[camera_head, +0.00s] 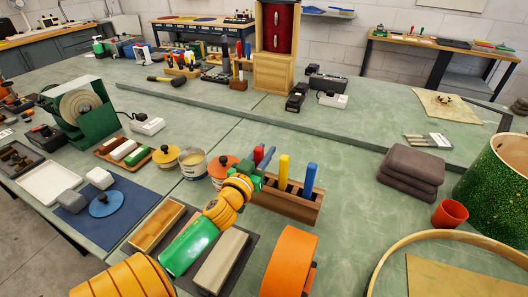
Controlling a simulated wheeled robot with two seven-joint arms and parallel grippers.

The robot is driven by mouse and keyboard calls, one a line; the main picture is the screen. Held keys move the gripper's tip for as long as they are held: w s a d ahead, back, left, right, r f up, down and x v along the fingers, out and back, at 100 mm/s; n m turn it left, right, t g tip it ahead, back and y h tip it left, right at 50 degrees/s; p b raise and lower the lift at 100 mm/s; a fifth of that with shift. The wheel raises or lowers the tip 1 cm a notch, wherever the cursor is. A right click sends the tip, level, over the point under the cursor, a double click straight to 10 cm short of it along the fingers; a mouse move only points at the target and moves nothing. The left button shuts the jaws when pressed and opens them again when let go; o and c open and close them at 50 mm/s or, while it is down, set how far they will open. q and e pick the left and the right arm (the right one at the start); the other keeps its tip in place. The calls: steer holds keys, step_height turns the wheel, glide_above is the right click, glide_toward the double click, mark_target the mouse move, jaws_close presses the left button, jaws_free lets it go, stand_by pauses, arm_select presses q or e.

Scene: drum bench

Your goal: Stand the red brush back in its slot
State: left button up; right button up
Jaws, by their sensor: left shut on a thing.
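The wooden brush block (290,204) stands near the middle of the bench. A brush with a yellow handle (284,168) and one with a blue handle (309,180) stand upright in it. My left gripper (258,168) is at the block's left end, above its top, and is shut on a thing. The red brush (258,154) shows as a short red handle at the fingers and seems to be what it holds. Its lower part is hidden by the gripper, so I cannot tell if it touches the slot. My right gripper is not in view.
A can with an orange lid (222,166) stands close left of my gripper. A dark folded stack (411,171), a red cup (450,213) and a green drum shell (497,178) are to the right. Bare bench (355,190) lies right of the block.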

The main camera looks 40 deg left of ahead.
mark_target(257, 163)
arm_select(q)
steer(key=o, duration=1)
steer(key=shift+c, duration=0.2)
steer(key=b+v, duration=0.1)
steer(key=v, duration=0.5)
steer(key=shift+s+d+f, duration=0.1)
steer(key=shift+s, duration=0.1)
steer(key=shift+s+d, duration=0.1)
steer(key=shift+s, duration=0.3)
